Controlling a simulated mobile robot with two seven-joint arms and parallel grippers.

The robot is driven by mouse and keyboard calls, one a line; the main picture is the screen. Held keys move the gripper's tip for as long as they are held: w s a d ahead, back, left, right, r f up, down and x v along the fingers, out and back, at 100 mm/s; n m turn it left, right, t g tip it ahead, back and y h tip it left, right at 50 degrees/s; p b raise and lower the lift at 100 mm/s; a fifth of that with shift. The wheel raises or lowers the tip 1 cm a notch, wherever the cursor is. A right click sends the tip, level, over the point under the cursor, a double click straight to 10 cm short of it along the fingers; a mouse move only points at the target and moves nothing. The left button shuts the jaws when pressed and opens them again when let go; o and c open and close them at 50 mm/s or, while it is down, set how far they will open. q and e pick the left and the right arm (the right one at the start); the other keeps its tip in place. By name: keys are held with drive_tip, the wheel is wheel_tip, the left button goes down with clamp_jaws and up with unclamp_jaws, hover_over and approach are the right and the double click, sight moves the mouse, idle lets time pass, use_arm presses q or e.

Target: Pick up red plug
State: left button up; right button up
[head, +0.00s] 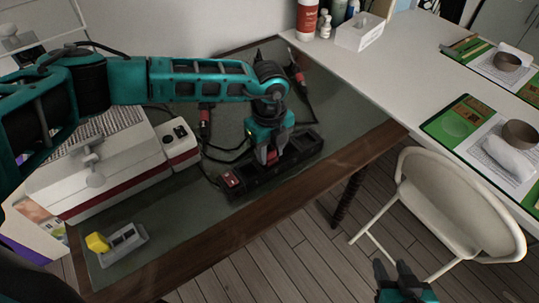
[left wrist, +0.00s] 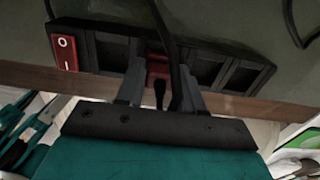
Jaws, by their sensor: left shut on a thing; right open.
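A black power strip (head: 250,187) with a red switch (head: 232,180) lies on the table near its front edge. My left gripper (head: 270,158) points down over the strip's middle and is shut on a red plug (left wrist: 158,68). In the left wrist view the fingers (left wrist: 160,85) stand either side of the plug, with a dark cable running past it. I cannot tell whether the plug is in a socket or just above it. Other red plugs with cables lie behind, one left (head: 205,122) and one further back (head: 298,76). My right gripper (head: 405,285) is open and empty over the floor.
A white and red machine (head: 115,170) stands on the left of the table. A grey block with a yellow part (head: 118,243) is at the front left. A white table (head: 400,50) adjoins on the right, and a white chair (head: 440,210) stands before it.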

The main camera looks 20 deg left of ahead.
use_arm(q)
clamp_jaws()
wheel_tip(320, 180, up, 19)
wheel_tip(320, 180, up, 6)
drive_tip(key=p, duration=0.4)
hover_over(269, 150)
idle(1.0)
